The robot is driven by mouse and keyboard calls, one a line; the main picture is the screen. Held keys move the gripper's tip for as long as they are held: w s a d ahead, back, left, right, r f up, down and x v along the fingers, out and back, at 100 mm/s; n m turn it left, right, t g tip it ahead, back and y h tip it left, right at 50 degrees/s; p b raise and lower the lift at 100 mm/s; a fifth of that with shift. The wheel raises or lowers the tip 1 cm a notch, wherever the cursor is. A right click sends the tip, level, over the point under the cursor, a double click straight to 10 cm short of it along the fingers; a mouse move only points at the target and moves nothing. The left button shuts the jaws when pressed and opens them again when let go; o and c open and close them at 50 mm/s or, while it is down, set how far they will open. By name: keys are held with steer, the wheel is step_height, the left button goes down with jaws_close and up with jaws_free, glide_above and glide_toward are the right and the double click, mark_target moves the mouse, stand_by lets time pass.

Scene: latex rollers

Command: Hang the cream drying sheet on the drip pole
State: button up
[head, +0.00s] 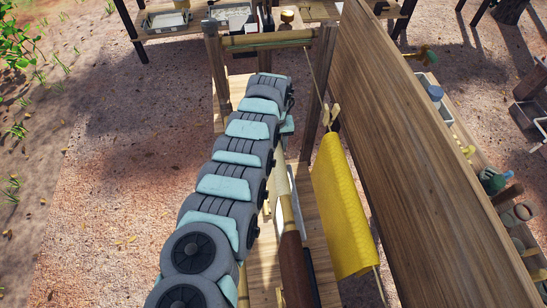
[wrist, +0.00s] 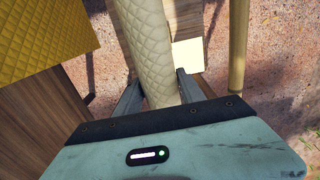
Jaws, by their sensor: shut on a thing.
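The cream drying sheet (wrist: 146,45) is a quilted, pale, narrow length in the wrist view, running from the top edge down between my fingers. My gripper (wrist: 160,92) is shut on it, with one dark finger on each side. In the head view my own arm hides the gripper and most of what it holds. A bamboo pole (wrist: 238,50) stands apart to the right of the sheet in the wrist view.
A yellow quilted sheet (head: 343,205) hangs to the right of my arm, and also shows in the wrist view (wrist: 42,38). A long wooden panel (head: 430,170) stands farther right. A wooden frame with a bamboo crossbar (head: 268,39) stands ahead. Open ground lies left.

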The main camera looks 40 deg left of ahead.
jaws_close()
steer(key=shift+r+p, duration=0.9)
steer(key=shift+p, duration=0.15)
step_height(320, 180, up, 27)
steer(key=p, duration=1.1)
steer(key=shift+r, duration=0.2)
stand_by(1.3)
